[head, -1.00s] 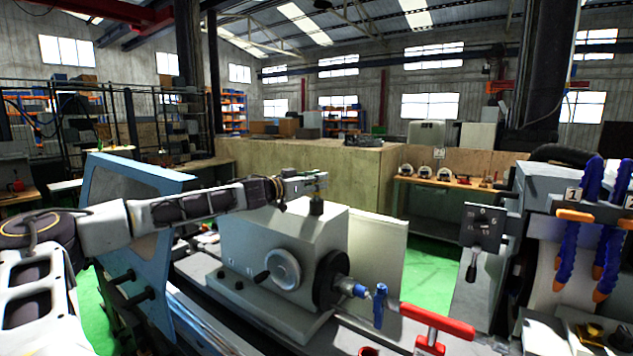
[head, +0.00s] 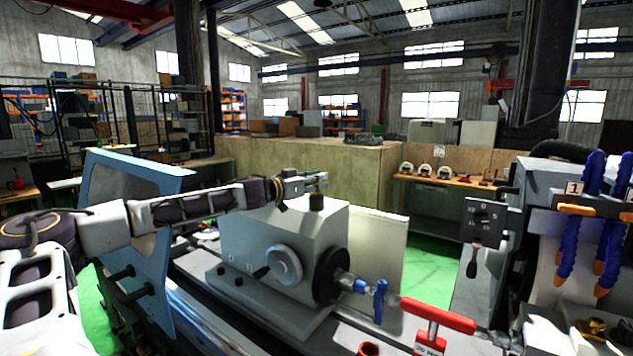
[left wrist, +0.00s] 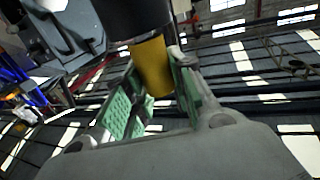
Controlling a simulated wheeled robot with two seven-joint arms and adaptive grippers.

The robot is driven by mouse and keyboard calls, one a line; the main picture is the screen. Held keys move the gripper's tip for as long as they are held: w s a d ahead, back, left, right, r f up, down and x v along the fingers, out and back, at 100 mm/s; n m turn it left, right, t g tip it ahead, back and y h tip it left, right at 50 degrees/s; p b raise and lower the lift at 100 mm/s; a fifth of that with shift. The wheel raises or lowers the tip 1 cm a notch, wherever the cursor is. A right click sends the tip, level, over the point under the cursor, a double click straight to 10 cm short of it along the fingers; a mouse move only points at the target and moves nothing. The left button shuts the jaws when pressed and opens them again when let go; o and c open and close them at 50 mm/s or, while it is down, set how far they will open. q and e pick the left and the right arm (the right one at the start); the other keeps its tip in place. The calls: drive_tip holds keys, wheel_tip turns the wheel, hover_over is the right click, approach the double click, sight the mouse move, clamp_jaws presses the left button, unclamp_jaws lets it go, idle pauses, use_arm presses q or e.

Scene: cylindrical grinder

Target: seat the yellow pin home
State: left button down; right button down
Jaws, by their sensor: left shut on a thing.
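My left gripper (head: 318,181) is just above a black cylindrical post (head: 316,202) on top of the pale grey machine head. In the left wrist view the yellow pin (left wrist: 152,66) is between the green-padded fingers of the left gripper (left wrist: 155,95), which is shut on it. The pin's end meets or passes behind a thick black cylinder (left wrist: 138,14). I cannot tell how deep it sits there. In the head view the pin is hidden by the fingers. My right gripper is in neither view.
The grey machine head (head: 300,240) carries a handwheel (head: 284,265) and a black round flange (head: 331,277). A blue panel (head: 132,225) stands left, by my forearm. A red T-handle (head: 436,316) and blue hoses (head: 588,200) are to the right.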

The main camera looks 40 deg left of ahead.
use_arm(q)
drive_tip(key=c, duration=1.1)
unclamp_jaws()
drive_tip(key=shift+s+r, duration=0.15)
drive_tip(key=shift+s, duration=0.55)
drive_tip(key=shift+s+a, duration=0.2)
drive_tip(key=shift+s, duration=0.6)
drive_tip(key=s, duration=0.3)
drive_tip(key=s+a, duration=0.1)
drive_tip(key=s, duration=0.5)
drive_tip(key=shift+a, duration=0.15)
drive_tip(key=shift+f, duration=0.2)
idle(0.7)
